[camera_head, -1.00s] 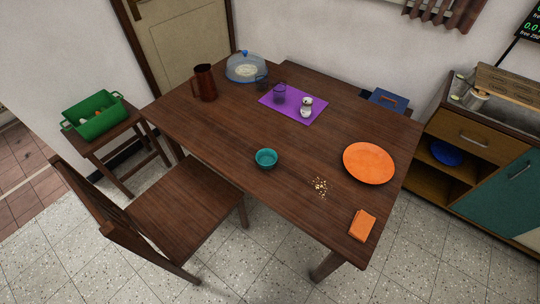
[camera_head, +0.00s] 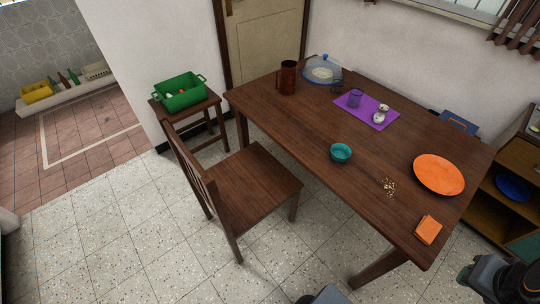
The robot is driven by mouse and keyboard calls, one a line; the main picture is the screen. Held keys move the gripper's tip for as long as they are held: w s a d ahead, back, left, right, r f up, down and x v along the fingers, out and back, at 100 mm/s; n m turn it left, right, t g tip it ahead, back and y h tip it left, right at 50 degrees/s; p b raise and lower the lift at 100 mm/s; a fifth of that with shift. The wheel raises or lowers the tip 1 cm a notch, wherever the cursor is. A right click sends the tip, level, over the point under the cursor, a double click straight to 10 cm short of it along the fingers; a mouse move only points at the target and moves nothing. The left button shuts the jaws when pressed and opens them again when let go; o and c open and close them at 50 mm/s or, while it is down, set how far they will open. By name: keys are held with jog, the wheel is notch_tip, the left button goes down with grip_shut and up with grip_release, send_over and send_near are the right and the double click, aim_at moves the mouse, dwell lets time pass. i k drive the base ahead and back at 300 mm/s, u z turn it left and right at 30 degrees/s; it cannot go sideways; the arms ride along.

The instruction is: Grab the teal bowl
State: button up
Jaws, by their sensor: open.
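The teal bowl (camera_head: 341,153) stands upright on the brown wooden table (camera_head: 290,118), close to its front edge and to the right of the chair. Nothing covers it, and its inside looks empty. Grey and black parts at the bottom right and bottom edge look like my own arm or body. My gripper's fingers do not show, so nothing of mine is seen touching the bowl.
A wooden chair (camera_head: 250,183) stands at the table's near left side. Crumbs (camera_head: 389,187), an orange plate (camera_head: 438,174) and an orange cloth (camera_head: 428,230) lie right of the bowl. A purple mat (camera_head: 380,117) lies behind it. Tiled floor is clear at front left.

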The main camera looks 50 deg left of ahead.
aim_at(340, 153)
jog(key=u, duration=1.45)
jog(key=i, duration=1)
